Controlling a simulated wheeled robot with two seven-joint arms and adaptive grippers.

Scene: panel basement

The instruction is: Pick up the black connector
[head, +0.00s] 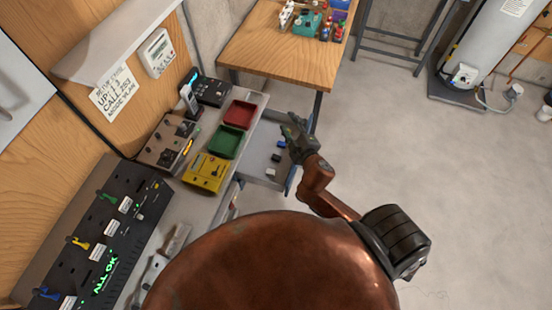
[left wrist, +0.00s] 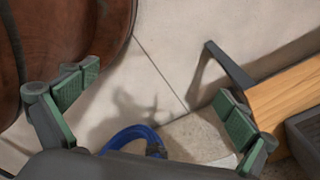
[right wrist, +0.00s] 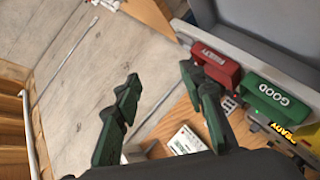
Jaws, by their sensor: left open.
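A small black connector (head: 275,158) appears to lie in a grey open drawer (head: 257,141) below the bench, between a small blue piece (head: 280,144) and a small white piece (head: 270,172). My right gripper (head: 286,128) is just above and right of these pieces in the head view; its height over them is hard to judge. In the right wrist view its fingers (right wrist: 158,82) are apart with nothing between them, and I cannot make out the connector. My left gripper (left wrist: 158,105) is open and empty in its wrist view, and hidden in the head view.
The bench holds a red bin (head: 240,114), a green bin (head: 224,141), a yellow box (head: 206,173) and a black panel with switches (head: 110,235). A wooden table (head: 280,55) stands behind. A blue cable coil (left wrist: 135,135) shows in the left wrist view.

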